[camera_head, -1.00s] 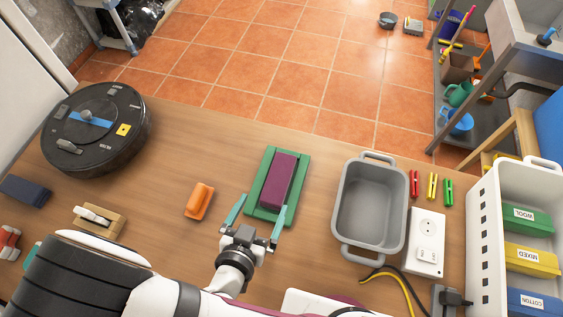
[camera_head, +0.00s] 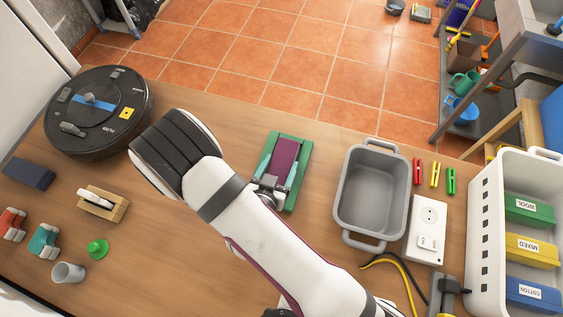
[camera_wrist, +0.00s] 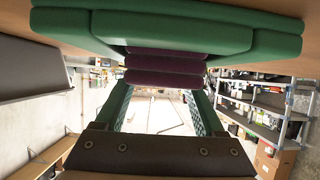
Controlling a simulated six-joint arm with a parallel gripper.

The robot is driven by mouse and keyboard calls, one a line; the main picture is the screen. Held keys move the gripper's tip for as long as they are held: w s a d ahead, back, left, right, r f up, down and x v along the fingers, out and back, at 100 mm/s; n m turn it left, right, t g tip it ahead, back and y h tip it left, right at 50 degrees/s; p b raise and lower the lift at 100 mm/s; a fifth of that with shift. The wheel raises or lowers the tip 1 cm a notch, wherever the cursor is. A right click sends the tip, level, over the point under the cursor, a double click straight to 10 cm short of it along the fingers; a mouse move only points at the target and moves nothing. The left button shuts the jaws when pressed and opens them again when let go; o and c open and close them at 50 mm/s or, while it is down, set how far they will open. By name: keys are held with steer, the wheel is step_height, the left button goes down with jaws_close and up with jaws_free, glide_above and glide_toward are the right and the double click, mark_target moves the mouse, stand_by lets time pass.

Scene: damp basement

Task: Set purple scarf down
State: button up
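The purple scarf (camera_head: 286,153) is a folded block lying lengthwise on a flat green stepped base (camera_head: 293,197) on the table. In the wrist view its purple layers (camera_wrist: 166,62) show in front of the green base (camera_wrist: 270,40). My gripper (camera_head: 278,172) is low over the near part of the scarf, with one teal finger on each side of it. In the wrist view the fingers (camera_wrist: 158,90) reach up to the scarf's edges. I cannot tell whether they press on it. My forearm covers the table in front of the base.
A grey bin (camera_head: 345,215) stands close on the right, with clothespins (camera_head: 434,174) and a white socket box (camera_head: 428,228) beyond. A white crate (camera_head: 482,225) is at far right. A round black robot vacuum (camera_head: 70,135) and a wooden block (camera_head: 104,203) are at left.

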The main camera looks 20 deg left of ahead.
mark_target(280, 166)
steer(key=c, duration=1)
step_height(280, 166, up, 10)
steer(key=w+d+r, duration=0.6)
steer(key=w+r, duration=0.5)
steer(key=w, duration=0.1)
steer(key=s+d+r, duration=0.1)
steer(key=d+r, duration=0.2)
steer(key=d, duration=0.2)
steer(key=s+d+r, duration=0.1)
steer(key=d+r, duration=0.3)
steer(key=d, duration=0.1)
steer(key=s+d+r, duration=0.1)
steer(key=d+r, duration=0.3)
steer(key=d, duration=0.1)
